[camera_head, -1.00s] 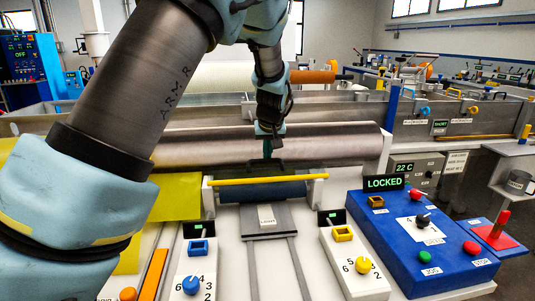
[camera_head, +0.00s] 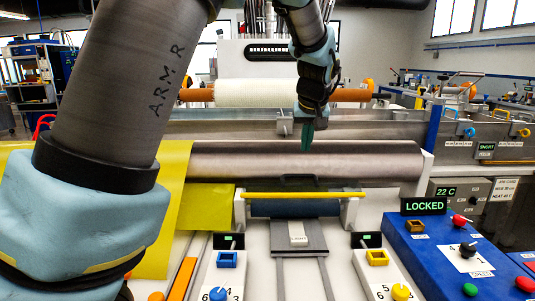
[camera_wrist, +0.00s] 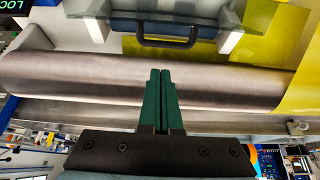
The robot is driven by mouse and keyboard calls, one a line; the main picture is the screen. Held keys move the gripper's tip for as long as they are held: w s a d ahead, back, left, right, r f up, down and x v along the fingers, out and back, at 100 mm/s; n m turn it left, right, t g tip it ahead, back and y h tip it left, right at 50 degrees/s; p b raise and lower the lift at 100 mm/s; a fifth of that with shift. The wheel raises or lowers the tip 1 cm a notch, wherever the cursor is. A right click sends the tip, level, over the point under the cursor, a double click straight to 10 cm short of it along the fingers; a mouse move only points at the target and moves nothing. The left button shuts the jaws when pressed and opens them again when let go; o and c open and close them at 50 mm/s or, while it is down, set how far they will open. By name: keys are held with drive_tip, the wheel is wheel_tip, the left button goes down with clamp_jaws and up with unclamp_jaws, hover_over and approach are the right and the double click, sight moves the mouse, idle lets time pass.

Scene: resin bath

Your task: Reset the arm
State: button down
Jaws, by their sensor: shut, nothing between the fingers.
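My arm reaches in from the left of the head view and bends down at the top. My gripper (camera_head: 307,137) hangs pointing down, in front of the steel trough and above the large metal roller (camera_head: 330,163). Its green fingers are shut with nothing between them; they also show closed in the wrist view (camera_wrist: 161,78). In the wrist view, the roller (camera_wrist: 80,90) lies behind the fingers, and a dark handle (camera_wrist: 168,42) on a clear cover is beyond the tips. The fingers look clear of both.
A yellow bar (camera_head: 290,195) crosses in front of the roller. A blue control box (camera_head: 440,260) with a LOCKED sign (camera_head: 424,206) stands at right. Two white dial panels (camera_head: 222,275) (camera_head: 385,275) stand in front. Yellow sheet (camera_head: 165,210) hangs at left. A white roll (camera_head: 257,93) is behind.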

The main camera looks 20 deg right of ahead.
drive_tip(key=shift+n+g+y, duration=0.3)
drive_tip(key=shift+g, duration=0.2)
drive_tip(key=a+f, duration=0.1)
drive_tip(key=a, duration=0.1)
drive_tip(key=w+a, duration=0.1)
drive_tip(key=a, duration=0.2)
drive_tip(key=w+a+f, duration=0.1)
drive_tip(key=a, duration=0.2)
drive_tip(key=shift+a+f, duration=0.1)
drive_tip(key=shift+f, duration=0.25)
drive_tip(key=s+a+f+g, duration=0.1)
drive_tip(key=s+a+f, duration=0.2)
drive_tip(key=a, duration=0.7)
drive_tip(key=s+a+f+n+g, duration=0.1)
drive_tip(key=s+a+f, duration=0.2)
drive_tip(key=a, duration=0.7)
drive_tip(key=s+a+f+y+p, duration=0.1)
drive_tip(key=s+a+f, duration=0.2)
drive_tip(key=s+a, duration=0.4)
drive_tip(key=a, duration=0.3)
drive_tip(key=shift+n+g, duration=0.4)
